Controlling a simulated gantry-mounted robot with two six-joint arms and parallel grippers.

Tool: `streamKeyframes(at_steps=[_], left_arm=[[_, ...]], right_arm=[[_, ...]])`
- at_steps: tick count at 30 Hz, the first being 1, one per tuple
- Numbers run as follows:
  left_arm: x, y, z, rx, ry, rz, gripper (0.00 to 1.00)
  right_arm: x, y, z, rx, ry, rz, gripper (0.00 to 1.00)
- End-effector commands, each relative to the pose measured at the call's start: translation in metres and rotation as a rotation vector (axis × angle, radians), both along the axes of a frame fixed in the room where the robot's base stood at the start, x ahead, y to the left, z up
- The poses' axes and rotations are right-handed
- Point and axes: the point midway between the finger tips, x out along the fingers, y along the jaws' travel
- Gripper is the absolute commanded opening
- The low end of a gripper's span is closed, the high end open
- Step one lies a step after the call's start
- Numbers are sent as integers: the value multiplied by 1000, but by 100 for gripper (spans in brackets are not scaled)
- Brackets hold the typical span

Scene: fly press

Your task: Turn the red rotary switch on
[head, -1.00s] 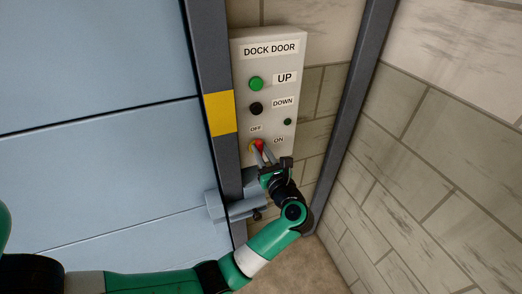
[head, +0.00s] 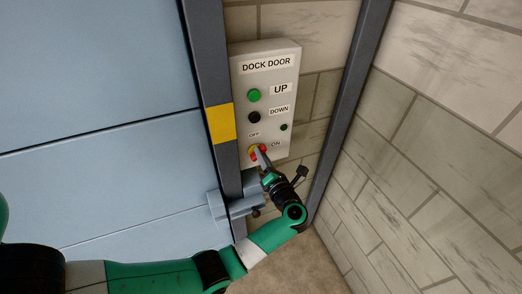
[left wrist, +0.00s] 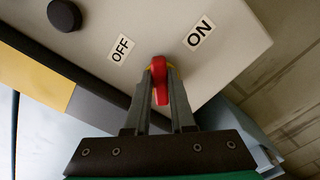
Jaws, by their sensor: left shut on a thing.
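The red rotary switch (left wrist: 160,82) sits on a yellow base at the bottom of the DOCK DOOR box (head: 285,60). The OFF label (left wrist: 122,48) and ON label (left wrist: 200,32) are above it to either side. In the left wrist view its handle points up the picture, between the two labels. My left gripper (left wrist: 161,75) is shut on the handle, one finger on each side. In the head view the switch (head: 263,148) shows partly behind the left gripper (head: 259,154). My right gripper is not in view.
A grey door frame (head: 214,80) stands left of the box. A grey bracket (head: 215,205) is below, and brick wall is right.

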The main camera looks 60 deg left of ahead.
Motion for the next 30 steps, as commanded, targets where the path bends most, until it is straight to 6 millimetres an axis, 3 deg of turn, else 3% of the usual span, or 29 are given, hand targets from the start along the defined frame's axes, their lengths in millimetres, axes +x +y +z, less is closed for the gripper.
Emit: streamKeyframes(at_steps=[18, 30], left_arm=[[3, 0, -3, 39, 553, 0, 0], [3, 0, -7, 50, 733, 1, 0]], right_arm=[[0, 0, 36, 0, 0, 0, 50], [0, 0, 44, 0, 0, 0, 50]])
